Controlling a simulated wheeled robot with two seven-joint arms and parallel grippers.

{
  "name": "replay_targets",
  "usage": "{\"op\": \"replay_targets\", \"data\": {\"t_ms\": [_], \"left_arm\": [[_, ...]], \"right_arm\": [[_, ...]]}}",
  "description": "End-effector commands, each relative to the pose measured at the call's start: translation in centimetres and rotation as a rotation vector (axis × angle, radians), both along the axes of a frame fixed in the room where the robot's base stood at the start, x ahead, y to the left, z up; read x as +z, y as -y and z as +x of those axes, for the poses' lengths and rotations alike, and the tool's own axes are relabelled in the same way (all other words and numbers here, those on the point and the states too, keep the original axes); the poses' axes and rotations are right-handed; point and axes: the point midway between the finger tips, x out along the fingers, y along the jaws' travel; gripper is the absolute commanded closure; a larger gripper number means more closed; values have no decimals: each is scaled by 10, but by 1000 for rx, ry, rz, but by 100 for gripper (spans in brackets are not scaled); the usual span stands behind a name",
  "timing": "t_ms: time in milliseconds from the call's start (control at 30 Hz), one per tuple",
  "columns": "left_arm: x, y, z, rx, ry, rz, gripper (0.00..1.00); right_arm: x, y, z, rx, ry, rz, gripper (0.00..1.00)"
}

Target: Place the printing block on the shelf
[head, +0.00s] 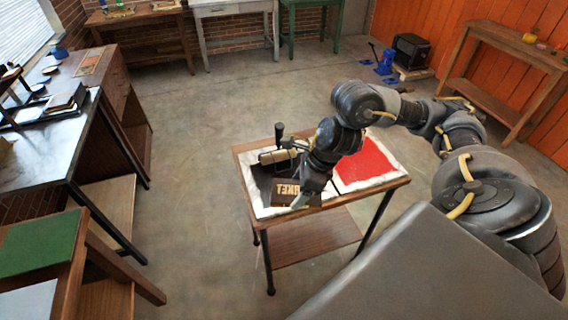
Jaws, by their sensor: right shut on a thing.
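The printing block (285,194) is a dark brown slab with pale raised letters, of which "RKET" shows. It is at the front edge of the small wooden table (399,182). My right gripper (300,199) is shut on the block and hides part of it. I cannot tell whether the block touches the table top. A lower wooden shelf (310,238) spans the legs of this table and its visible part is bare. My left gripper is not in view.
On the small table are a red sheet (367,164) and a roller (279,154) on a dark slab. A long wooden bench (508,45) with a lower shelf stands at the right wall. Workbenches line the left side. The concrete floor (215,120) between is clear.

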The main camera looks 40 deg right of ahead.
Motion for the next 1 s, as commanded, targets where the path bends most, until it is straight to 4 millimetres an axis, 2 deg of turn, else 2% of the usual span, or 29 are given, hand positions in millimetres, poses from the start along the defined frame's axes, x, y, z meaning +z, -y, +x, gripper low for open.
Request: {"op": "replay_targets", "data": {"t_ms": [167, 467, 633, 800, 1000], "left_arm": [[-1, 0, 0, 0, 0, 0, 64], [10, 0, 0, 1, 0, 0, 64], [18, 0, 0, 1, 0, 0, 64], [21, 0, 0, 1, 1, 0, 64], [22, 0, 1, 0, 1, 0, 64]], "right_arm": [[-7, 7, 13, -5, -3, 3, 60], [-36, 47, 72, -5, -7, 3, 60], [-69, 62, 96, -3, -6, 5, 60], [-89, 71, 110, 0, -3, 3, 60], [-95, 74, 114, 4, -1, 2, 60]]}}
